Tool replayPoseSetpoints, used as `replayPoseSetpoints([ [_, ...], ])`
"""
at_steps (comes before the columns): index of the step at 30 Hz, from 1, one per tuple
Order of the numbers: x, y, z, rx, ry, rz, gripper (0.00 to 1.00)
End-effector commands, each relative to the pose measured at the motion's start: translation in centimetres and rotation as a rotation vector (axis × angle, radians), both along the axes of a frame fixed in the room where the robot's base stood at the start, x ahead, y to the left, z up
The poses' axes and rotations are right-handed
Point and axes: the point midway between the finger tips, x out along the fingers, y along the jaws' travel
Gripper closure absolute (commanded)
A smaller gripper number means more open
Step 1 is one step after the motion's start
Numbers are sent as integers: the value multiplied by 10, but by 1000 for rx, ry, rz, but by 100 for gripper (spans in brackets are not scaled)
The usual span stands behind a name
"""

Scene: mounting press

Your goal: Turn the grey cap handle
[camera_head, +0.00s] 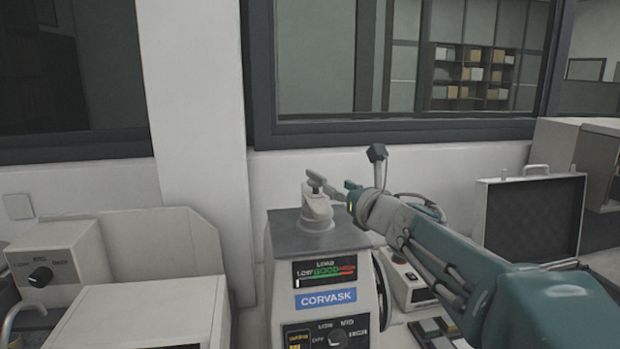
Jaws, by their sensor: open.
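The mounting press (284,276) with its blue CORVASK label stands in the lower middle, with a load gauge and a dial on its front. The grey cap handle (317,206) rises from the press's dark top plate, with a short crossbar at its upper end. My gripper (338,188) comes in from the right at the height of the crossbar. Its fingers are small here and look open and empty, just right of the handle. I cannot tell whether a finger touches it.
A control box with a knob (62,262) and a white machine (150,318) stand at the left. An open case (530,215) stands at the right. A small device (408,285) sits beside the press. A wall and window frame are close behind.

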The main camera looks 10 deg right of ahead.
Motion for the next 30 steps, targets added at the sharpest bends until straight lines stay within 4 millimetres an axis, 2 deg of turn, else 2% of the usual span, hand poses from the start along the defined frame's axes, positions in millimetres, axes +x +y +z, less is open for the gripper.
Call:
replayPoseSetpoints([
  [6, 40, 14, 0, 1, 0, 3, 49],
  [12, 65, 21, 0, 1, -1, 2, 49],
  [23, 72, 23, 1, 2, -2, 0, 49],
  [24, 72, 23, 1, 2, -2, 0, 57],
  [27, 72, 23, 1, 2, -2, 0, 100],
  [30, 72, 23, 1, 2, -2, 0, 100],
])
